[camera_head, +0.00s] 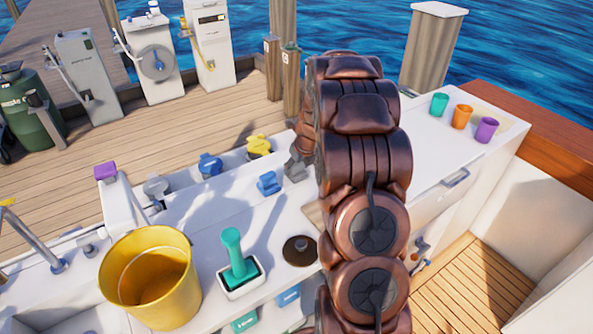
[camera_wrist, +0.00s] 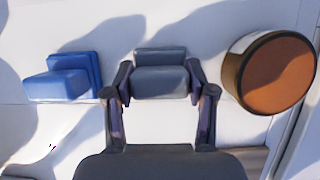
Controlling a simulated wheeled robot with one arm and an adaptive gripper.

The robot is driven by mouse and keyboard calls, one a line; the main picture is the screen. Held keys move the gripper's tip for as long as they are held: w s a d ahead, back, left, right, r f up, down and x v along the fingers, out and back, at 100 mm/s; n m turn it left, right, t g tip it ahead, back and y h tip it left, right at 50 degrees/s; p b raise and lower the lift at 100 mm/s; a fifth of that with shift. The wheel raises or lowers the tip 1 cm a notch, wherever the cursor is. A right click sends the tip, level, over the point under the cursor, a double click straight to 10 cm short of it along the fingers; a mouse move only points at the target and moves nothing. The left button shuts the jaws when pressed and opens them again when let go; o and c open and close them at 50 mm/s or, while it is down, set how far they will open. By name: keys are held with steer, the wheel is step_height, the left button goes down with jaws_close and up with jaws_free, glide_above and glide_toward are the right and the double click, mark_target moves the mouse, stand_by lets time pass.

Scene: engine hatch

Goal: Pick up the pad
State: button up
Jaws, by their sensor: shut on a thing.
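The pad appears to be a small grey block with a raised back part (camera_wrist: 161,75), in the upper middle of the wrist view. My gripper (camera_wrist: 160,88) has one dark finger on each side of it and is shut on it. Whether the block rests on the white surface or is raised cannot be told. In the head view a grey block (camera_head: 296,170) shows just left of my bronze arm, which hides most of the area around my gripper.
A similar blue block (camera_wrist: 65,78) lies left of my gripper, and a round brown-topped thing (camera_wrist: 270,73) stands close on its right. On the white counter are a yellow bucket (camera_head: 150,275), a green-handled tool (camera_head: 236,255) and a brown disc (camera_head: 300,250). Cups stand far right.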

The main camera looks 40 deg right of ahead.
steer(key=shift+r, duration=0.1)
steer(key=shift+d+r+b, duration=0.1)
steer(key=shift+r+b, duration=0.2)
steer(key=shift+r, duration=1.4)
steer(key=s+a+b, duration=0.1)
steer(key=s, duration=0.4)
steer(key=s+a+r+b, duration=0.1)
steer(key=s, duration=0.4)
steer(key=s+a+b, duration=0.1)
steer(key=s, duration=0.4)
steer(key=shift+s+a+r, duration=0.2)
steer(key=shift+s+a, duration=0.1)
steer(key=shift+a, duration=0.1)
